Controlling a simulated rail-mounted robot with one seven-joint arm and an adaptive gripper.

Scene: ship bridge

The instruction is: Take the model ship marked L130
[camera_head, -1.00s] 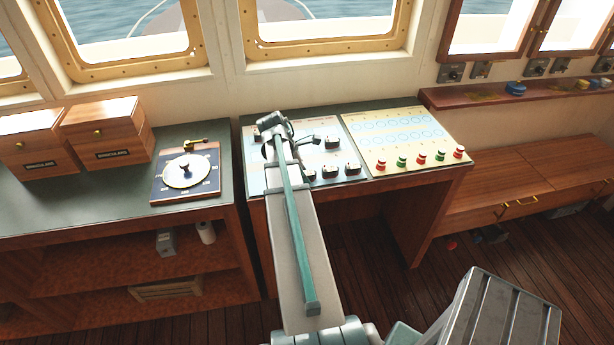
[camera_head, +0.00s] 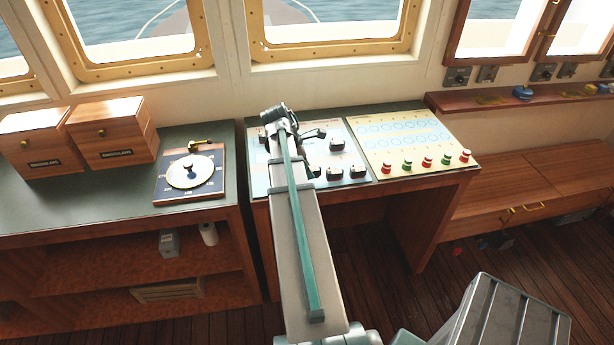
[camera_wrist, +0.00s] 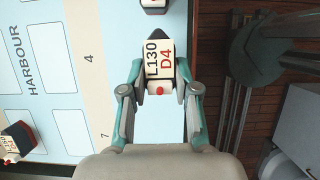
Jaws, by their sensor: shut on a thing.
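The model ship marked L130 (camera_wrist: 160,62) has a white top with black "L130" and red "D4", a dark pointed bow and a red dot at its near end. In the wrist view it sits between the fingertips of my gripper (camera_wrist: 161,84), which is shut on its sides. It is over the pale blue chart board (camera_wrist: 72,95); I cannot tell whether it touches the board. In the head view my arm reaches over the chart board (camera_head: 262,180), and the held ship cannot be made out there.
Other model ships stand on the board, one at the lower left of the wrist view (camera_wrist: 20,138) and one beyond the bow (camera_wrist: 153,5). A yellow panel (camera_head: 415,145) with red and green knobs is to the right. A dial instrument (camera_head: 190,173) and wooden boxes (camera_head: 110,133) are left.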

